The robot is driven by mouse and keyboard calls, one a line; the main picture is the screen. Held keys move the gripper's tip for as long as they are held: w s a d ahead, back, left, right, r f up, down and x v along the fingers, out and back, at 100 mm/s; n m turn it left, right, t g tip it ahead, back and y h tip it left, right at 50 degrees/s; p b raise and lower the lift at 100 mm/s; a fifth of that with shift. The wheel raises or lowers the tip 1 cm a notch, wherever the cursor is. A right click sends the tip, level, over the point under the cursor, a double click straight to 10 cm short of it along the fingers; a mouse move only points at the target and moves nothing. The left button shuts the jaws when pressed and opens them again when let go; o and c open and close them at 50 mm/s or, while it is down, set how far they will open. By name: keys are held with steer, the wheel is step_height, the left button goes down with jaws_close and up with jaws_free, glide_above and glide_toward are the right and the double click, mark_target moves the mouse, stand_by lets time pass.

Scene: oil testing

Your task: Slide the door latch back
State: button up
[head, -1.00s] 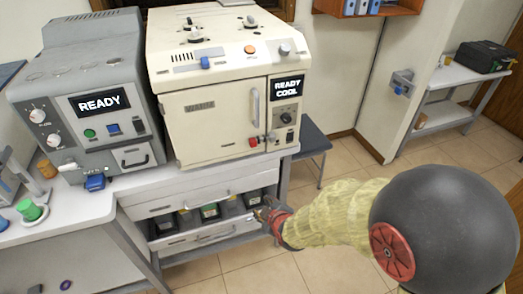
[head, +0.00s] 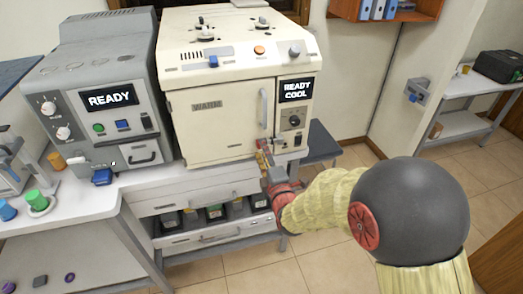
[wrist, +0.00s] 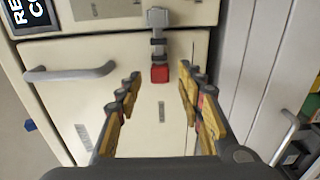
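The door latch (wrist: 158,46) shows in the wrist view as a small grey metal slide with a red end (wrist: 159,73), crossing the gap at the edge of the cream oven door (wrist: 110,110). My gripper (wrist: 158,78) is open and empty in front of the door, its yellow-padded fingers to either side of the red end in the picture. I cannot tell how much space is left between the fingertips and the latch. In the head view my gripper (head: 262,152) is at the lower right corner of the oven door (head: 213,118), mostly covering the latch.
A grey door handle (wrist: 70,73) is left of my fingers in the wrist view. The display "READY COOL" (head: 296,90) and a dial (head: 294,121) are on the panel. Drawers (head: 195,197) lie below. A grey machine (head: 100,95) stands at left.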

steer(key=shift+x, duration=1.1)
steer(key=shift+c, duration=1.2)
steer(key=c, duration=0.7)
jaws_close()
